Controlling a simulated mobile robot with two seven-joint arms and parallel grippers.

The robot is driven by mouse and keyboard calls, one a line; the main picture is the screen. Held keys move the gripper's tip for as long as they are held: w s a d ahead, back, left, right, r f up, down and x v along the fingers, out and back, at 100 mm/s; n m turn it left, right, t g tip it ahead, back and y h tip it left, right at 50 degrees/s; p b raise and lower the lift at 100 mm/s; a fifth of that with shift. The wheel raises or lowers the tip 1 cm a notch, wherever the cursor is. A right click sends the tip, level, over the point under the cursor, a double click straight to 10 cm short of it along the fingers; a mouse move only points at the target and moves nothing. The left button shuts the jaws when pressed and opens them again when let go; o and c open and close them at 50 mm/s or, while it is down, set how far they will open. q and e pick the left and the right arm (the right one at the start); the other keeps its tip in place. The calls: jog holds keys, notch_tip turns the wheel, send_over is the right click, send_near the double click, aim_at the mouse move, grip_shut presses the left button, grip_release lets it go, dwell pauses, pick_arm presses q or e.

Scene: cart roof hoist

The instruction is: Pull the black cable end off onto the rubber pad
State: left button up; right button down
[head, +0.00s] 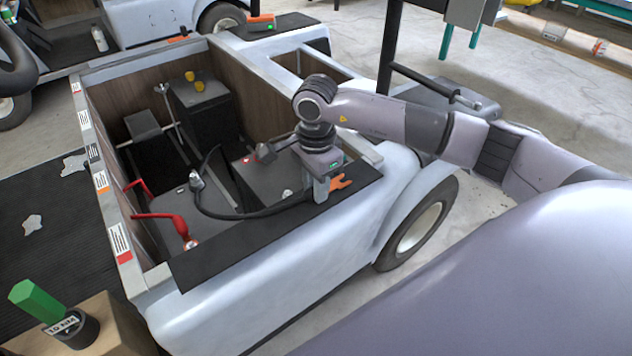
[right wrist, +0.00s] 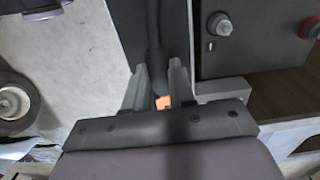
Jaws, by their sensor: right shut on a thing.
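My right gripper (head: 322,188) is at the cart's near side wall, over the right part of the black rubber pad (head: 250,238). It is shut on the black cable (head: 245,214), which also shows between the fingers in the right wrist view (right wrist: 154,45). From the gripper, the cable curves left across the compartment to a grey fitting (head: 196,180). The fingers hide part of the held end. An orange forked piece (head: 341,183) shows beside the fingers; I cannot tell whether it is joined to the cable. My left gripper is not in view.
Dark battery boxes with posts (right wrist: 222,25) stand in the compartment beside the pad. A red cable with a red handle-like part (head: 160,217) lies at the left. A green-topped tool (head: 38,300) stands on a box at bottom left. The pad's left part is clear.

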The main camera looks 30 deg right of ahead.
jog(key=c, duration=1.1)
grip_release()
jog(key=shift+o, duration=1.2)
jog(key=shift+r, duration=0.1)
